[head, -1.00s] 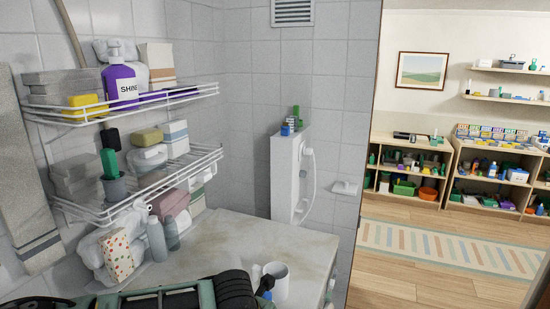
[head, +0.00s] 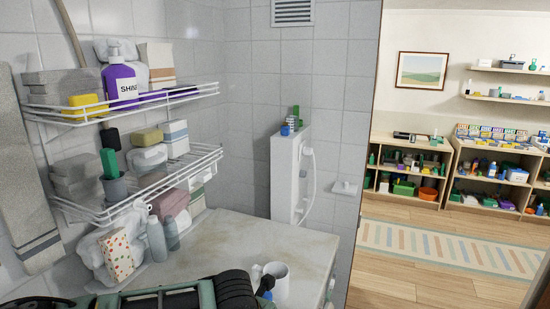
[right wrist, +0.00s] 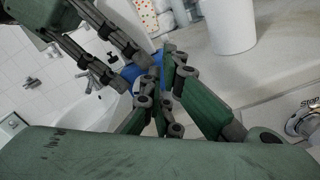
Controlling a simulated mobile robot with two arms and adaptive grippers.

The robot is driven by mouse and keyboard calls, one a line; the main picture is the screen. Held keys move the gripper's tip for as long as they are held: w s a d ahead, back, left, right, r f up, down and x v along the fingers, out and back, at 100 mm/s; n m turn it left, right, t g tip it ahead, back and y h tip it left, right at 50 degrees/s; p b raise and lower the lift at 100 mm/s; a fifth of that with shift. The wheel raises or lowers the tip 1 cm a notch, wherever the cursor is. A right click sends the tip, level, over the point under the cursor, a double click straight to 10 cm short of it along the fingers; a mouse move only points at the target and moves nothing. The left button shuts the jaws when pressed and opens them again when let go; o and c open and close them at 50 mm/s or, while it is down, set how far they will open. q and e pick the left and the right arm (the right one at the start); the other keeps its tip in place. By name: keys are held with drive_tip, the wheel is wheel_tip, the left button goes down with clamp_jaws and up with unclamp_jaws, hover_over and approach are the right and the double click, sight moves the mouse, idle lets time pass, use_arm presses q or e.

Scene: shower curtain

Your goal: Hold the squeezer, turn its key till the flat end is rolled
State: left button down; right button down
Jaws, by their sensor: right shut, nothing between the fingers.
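My right gripper (right wrist: 165,85) shows in the middle of the right wrist view, its green and grey fingers closed together with nothing seen between them. A blue thing (right wrist: 130,74), possibly the squeezer, shows just behind the fingertips and is mostly hidden. I cannot tell whether the fingers touch it. The fingers of my other gripper (right wrist: 122,45) reach in from the upper left, close to the blue part; whether they grip it is unclear. The key and the tube's flat end cannot be made out. In the head view, a small blue part (head: 266,284) shows beside the mug.
A white mug (head: 279,278) stands on the counter (head: 225,238), close to the grippers; it also shows in the right wrist view (right wrist: 230,25). A wire rack (head: 150,180) with bottles and boxes hangs at left. A basin (right wrist: 85,115) lies left in the wrist view.

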use_arm(q)
drive_tip(key=shift+s+f, duration=0.15)
drive_tip(key=shift+f, duration=0.1)
use_arm(e)
drive_tip(key=v, duration=0.5)
drive_tip(key=shift+s+d+r, duration=0.1)
drive_tip(key=shift+s+d, duration=0.05)
drive_tip(key=shift+d, duration=0.1)
use_arm(q)
drive_tip(key=c, duration=1.4)
unclamp_jaws()
drive_tip(key=shift+c, duration=0.2)
drive_tip(key=o, duration=0.5)
drive_tip(key=shift+w, duration=0.25)
drive_tip(key=shift+r, duration=0.15)
